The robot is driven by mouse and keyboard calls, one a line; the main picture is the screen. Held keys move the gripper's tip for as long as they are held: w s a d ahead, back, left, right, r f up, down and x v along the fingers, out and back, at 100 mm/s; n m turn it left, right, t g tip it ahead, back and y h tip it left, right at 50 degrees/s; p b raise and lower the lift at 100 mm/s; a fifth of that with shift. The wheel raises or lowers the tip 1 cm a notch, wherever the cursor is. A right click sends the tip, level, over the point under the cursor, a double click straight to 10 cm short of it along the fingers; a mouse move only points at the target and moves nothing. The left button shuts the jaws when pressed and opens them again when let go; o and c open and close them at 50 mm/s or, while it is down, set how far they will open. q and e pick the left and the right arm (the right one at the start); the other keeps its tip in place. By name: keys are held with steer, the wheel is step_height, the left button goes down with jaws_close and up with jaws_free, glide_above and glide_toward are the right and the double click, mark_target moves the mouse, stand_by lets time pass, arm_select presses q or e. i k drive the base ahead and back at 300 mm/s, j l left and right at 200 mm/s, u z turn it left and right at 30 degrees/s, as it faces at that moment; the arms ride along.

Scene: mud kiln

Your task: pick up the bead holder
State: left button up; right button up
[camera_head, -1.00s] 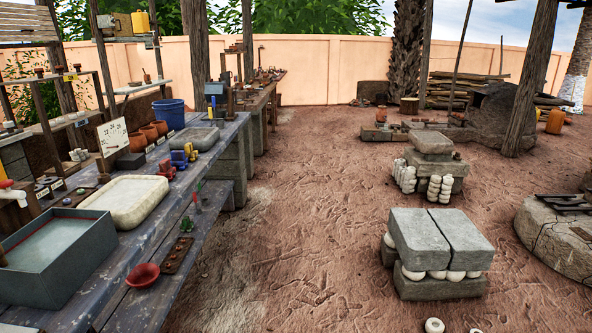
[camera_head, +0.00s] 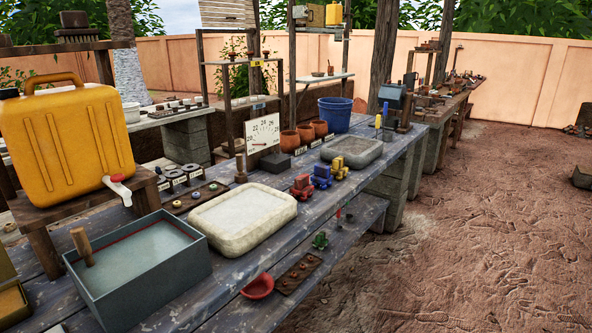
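Neither of my grippers is in view. I cannot tell for certain which thing is the bead holder. A dark board with small round pieces (camera_head: 297,273) lies on the lower shelf in front of the table. Another dark board with several small rings or beads (camera_head: 196,197) lies on the table behind the white basin. Both boards lie flat, with no gripper near them.
The table (camera_head: 310,205) holds a grey water tray (camera_head: 140,275), a pale basin (camera_head: 240,215), toy vehicles (camera_head: 321,176), terracotta pots (camera_head: 305,135) and a blue bucket (camera_head: 335,113). A yellow jerrycan (camera_head: 65,145) stands left. A red bowl (camera_head: 257,287) is on the shelf. Open dirt ground (camera_head: 440,230) lies right.

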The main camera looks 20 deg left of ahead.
mark_target(322, 176)
steer(key=i+l+u, duration=0.15)
steer(key=i+u, duration=0.25)
steer(key=i+l+u, duration=0.2)
steer(key=u, duration=0.2)
steer(key=i+l+u, duration=0.25)
steer(key=l+u, duration=0.15)
steer(key=i+l+u, duration=0.15)
steer(key=l+u, duration=0.25)
steer(key=i+l+u, duration=0.1)
steer(key=l+u, duration=0.7)
steer(key=l, duration=0.15)
steer(key=i+l, duration=0.05)
